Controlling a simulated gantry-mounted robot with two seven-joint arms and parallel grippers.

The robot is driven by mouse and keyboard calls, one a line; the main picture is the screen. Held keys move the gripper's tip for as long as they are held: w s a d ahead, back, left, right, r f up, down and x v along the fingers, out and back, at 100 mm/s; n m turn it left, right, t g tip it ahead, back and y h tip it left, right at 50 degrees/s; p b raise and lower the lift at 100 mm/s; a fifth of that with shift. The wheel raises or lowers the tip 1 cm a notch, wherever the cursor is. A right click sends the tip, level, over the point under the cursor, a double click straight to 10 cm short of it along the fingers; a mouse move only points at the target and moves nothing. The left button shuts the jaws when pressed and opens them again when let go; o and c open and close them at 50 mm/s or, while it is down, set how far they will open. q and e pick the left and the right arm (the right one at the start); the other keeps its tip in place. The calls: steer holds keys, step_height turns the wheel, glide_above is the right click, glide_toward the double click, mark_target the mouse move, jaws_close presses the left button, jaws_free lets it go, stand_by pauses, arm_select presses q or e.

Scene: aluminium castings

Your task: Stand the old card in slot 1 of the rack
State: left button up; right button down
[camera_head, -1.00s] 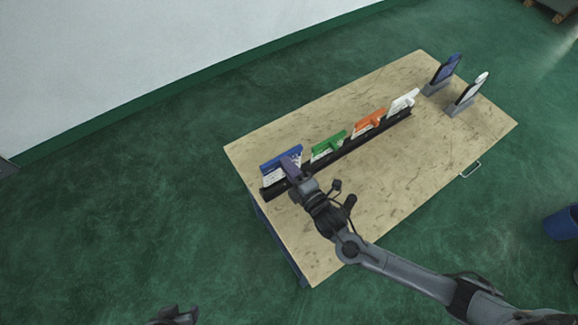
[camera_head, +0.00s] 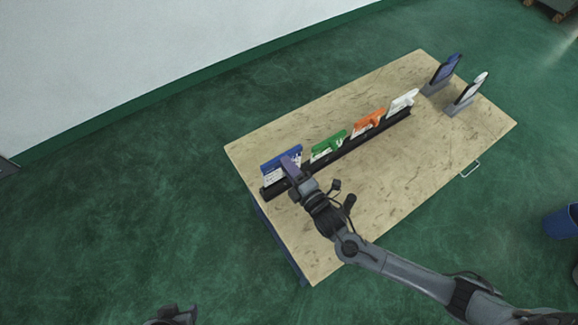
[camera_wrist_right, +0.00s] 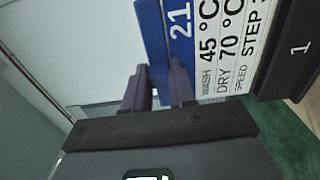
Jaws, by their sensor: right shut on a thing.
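The blue-topped card (camera_head: 270,170) stands at the left end of the black rack (camera_head: 345,153). My right gripper (camera_head: 291,167) is shut on this card's blue tab. The right gripper's fingers (camera_wrist_right: 153,88) sit on both sides of the tab. The rack's dark front (camera_wrist_right: 290,60), marked 1, lies right along the card's lower edge. Whether the card is fully seated cannot be told. My left gripper (camera_head: 175,316) shows only partly at the bottom edge, away from the table.
Green (camera_head: 328,146), orange (camera_head: 369,122) and white (camera_head: 403,102) cards stand farther along the rack. Two stands, with a blue (camera_head: 447,68) and a white-topped card (camera_head: 468,90), are at the table's far right. The wooden table (camera_head: 400,175) is clear in front.

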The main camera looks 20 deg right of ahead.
steer(key=shift+p, duration=0.3)
steer(key=shift+f, duration=0.35)
stand_by(0.6)
steer(key=shift+f+b, duration=0.7)
steer(key=shift+f, duration=0.1)
steer(key=shift+f+b, duration=0.55)
steer(key=shift+f, duration=0.4)
steer(key=shift+f+b, duration=0.55)
steer(key=shift+f, duration=0.35)
steer(key=c, duration=0.9)
jaws_free()
steer(key=shift+o, duration=0.3)
